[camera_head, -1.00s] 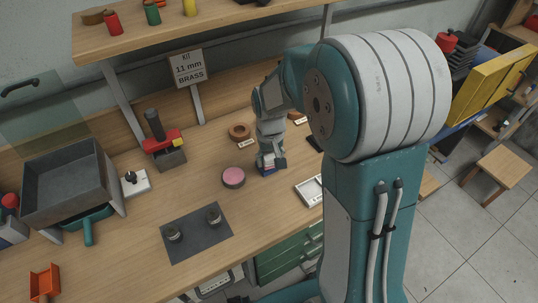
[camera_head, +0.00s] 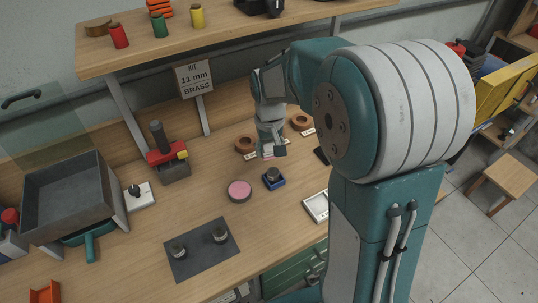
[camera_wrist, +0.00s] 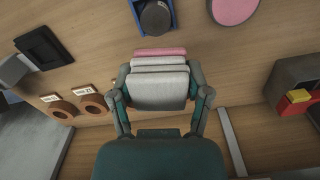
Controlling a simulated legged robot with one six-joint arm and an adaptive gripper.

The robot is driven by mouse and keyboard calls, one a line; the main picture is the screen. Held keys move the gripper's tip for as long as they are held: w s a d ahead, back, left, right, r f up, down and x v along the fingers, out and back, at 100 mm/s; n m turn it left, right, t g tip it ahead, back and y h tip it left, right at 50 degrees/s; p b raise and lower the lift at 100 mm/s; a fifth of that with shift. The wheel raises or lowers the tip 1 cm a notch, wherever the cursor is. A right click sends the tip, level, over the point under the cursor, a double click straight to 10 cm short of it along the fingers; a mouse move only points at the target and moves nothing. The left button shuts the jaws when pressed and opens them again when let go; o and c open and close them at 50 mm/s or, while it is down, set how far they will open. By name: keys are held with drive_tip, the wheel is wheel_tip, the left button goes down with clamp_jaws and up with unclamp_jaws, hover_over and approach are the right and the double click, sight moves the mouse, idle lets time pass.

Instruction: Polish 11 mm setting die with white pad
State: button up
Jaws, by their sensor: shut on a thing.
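My gripper (camera_head: 271,150) is above the bench, behind the blue holder (camera_head: 281,182). In the wrist view my gripper (camera_wrist: 160,72) is shut on a whitish layered pad (camera_wrist: 158,92) with a pink strip along its far edge. A short dark cylindrical die (camera_head: 273,174) stands upright in the blue holder, apart from the pad. The die (camera_wrist: 155,17) also shows at the top of the wrist view. I cannot read its size. Two more dark cylinders (camera_head: 220,235) (camera_head: 177,251) stand on a grey mat (camera_head: 200,262).
A round pink-topped tin (camera_head: 238,190) is left of the holder. Brown rings (camera_head: 246,144) (camera_head: 302,121) with labels lie near the back. A red-topped tool (camera_head: 168,160), a grey bin (camera_head: 68,192) and a white tray (camera_head: 316,207) stand around. A sign (camera_head: 194,78) reads "KIT 11 mm BRASS".

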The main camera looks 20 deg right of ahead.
sight(270, 143)
drive_tip(key=shift+a+r, duration=0.1)
drive_tip(key=shift+r, duration=1.55)
